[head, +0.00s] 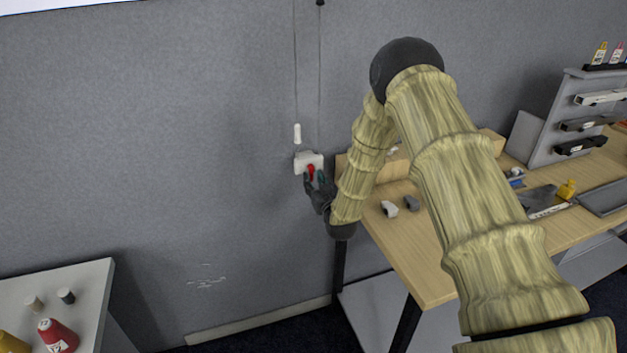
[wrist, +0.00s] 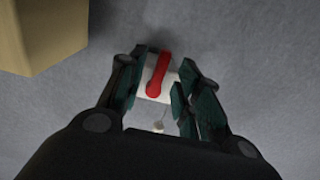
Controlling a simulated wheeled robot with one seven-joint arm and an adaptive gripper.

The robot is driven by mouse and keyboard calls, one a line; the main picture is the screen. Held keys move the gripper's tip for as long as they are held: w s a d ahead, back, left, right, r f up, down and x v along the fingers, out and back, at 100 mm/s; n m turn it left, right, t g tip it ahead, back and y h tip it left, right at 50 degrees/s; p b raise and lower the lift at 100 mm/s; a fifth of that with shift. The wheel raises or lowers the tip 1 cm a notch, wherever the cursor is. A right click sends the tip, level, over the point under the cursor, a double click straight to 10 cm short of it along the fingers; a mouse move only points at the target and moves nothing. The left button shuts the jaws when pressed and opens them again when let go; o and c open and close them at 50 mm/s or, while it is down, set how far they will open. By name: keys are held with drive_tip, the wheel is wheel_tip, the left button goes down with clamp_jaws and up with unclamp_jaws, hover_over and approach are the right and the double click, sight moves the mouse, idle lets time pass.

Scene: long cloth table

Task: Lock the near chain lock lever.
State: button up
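The chain lock is a small white box (head: 303,158) on the grey wall, beside the table's left end. Its red lever (head: 311,171) shows just above my gripper (head: 314,183). In the wrist view the red lever (wrist: 163,68) lies along the white box, slightly tilted, with its rounded lower end nearer me. My gripper (wrist: 160,84) is open there, one finger on each side of the box and lever. Whether the fingers touch the lever cannot be told. The lower part of the box is partly hidden by the fingers in the head view.
Two thin cords hang above the lock, one ending in a white pull (head: 297,133). A wooden table (head: 405,245) with a wooden box edge stands right of the lock. A white side table (head: 95,300) with bottles is at lower left. The wall between is clear.

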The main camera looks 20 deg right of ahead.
drive_tip(key=s, duration=1)
drive_tip(key=shift+s+d, duration=0.2)
drive_tip(key=shift+s, duration=0.2)
drive_tip(key=s+a+f+g, duration=0.2)
drive_tip(key=s+f+g, duration=0.3)
drive_tip(key=s+f, duration=0.6)
drive_tip(key=s+a+f+g, duration=0.2)
drive_tip(key=s+f+g, duration=0.2)
drive_tip(key=s+f, duration=0.6)
drive_tip(key=s+f+g, duration=0.2)
drive_tip(key=s+g, duration=0.1)
drive_tip(key=s, duration=0.7)
drive_tip(key=s+a+f+g, duration=0.1)
drive_tip(key=s+f+g, duration=0.1)
drive_tip(key=s, duration=0.8)
drive_tip(key=s+f+m+g, duration=0.1)
drive_tip(key=s+g, duration=0.3)
drive_tip(key=s, duration=0.6)
drive_tip(key=shift+a+f+h, duration=0.3)
drive_tip(key=shift+f, duration=0.55)
drive_tip(key=shift+s, duration=0.1)
